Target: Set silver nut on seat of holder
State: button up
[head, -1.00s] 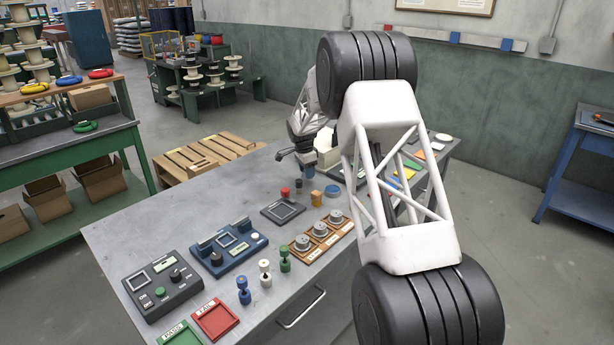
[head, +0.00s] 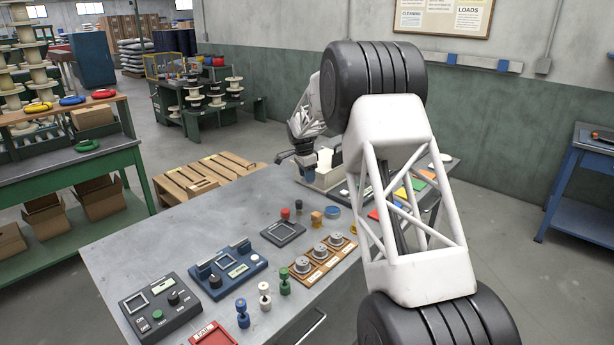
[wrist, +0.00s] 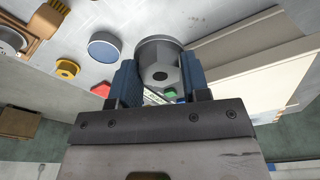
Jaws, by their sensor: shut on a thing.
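My gripper (head: 304,172) is above the far part of the grey bench, beside a cream box. In the wrist view its two blue jaws (wrist: 160,82) are shut on a grey round piece with a small dark hole in its middle. This looks like the silver nut (wrist: 151,56); the head view does not show it clearly. A wooden rack (head: 306,279) with several labelled places bears three silver round pieces on the near side of the bench. I cannot tell for sure which thing is the holder, and its seat is not clearly seen.
A cream box (head: 327,175) stands close by my gripper; its walls fill the right of the wrist view. Control boxes (head: 158,307) stand on the bench's near left.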

dwell(0.3)
jog(key=shift+s+a, duration=0.35)
jog(key=shift+s, duration=0.5)
jog(key=shift+m, duration=0.3)
jog(key=s+a+f, duration=0.1)
jog(key=s, duration=1)
jog(key=s+a+f, duration=0.1)
jog(key=s+a, duration=0.1)
jog(key=s, duration=0.9)
jog(key=s+a+f, duration=0.1)
jog(key=s, duration=1)
jog(key=shift+s+a, duration=0.2)
jog(key=shift+a, duration=0.1)
jog(key=shift+w, duration=0.1)
send_over(283, 233)
jog(key=shift+a+f, duration=0.25)
jog(key=shift+f, duration=0.55)
jog(key=shift+f, duration=0.1)
jog(key=shift+f, duration=1.65)
jog(key=shift+f, duration=0.3)
